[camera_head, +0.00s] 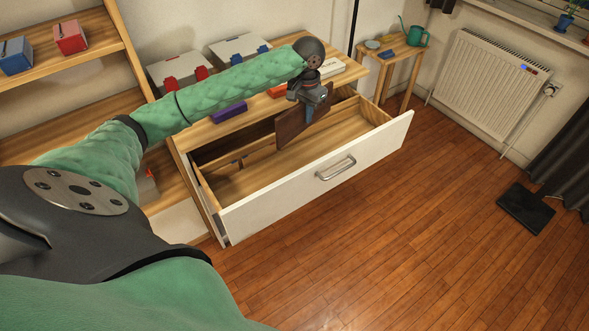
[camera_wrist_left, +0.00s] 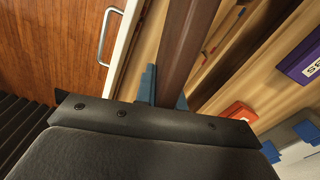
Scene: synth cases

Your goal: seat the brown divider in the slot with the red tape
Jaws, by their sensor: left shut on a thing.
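The brown divider (camera_head: 290,130) is a flat dark brown panel. My left gripper (camera_head: 308,100) is shut on its upper part and holds it upright over the open drawer (camera_head: 260,181). In the left wrist view the divider (camera_wrist_left: 184,45) stretches away from the blue fingers (camera_wrist_left: 165,88). Its lower edge is at or just above the drawer's inside; I cannot tell whether it touches. My right gripper is out of view.
The drawer's white front (camera_head: 320,175) with its metal handle (camera_head: 335,168) stands pulled out. A purple box (camera_head: 229,111) and grey-white cases (camera_head: 178,71) stand on the top behind. A side table (camera_head: 392,55) and radiator (camera_head: 488,84) are at the right. The floor in front is clear.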

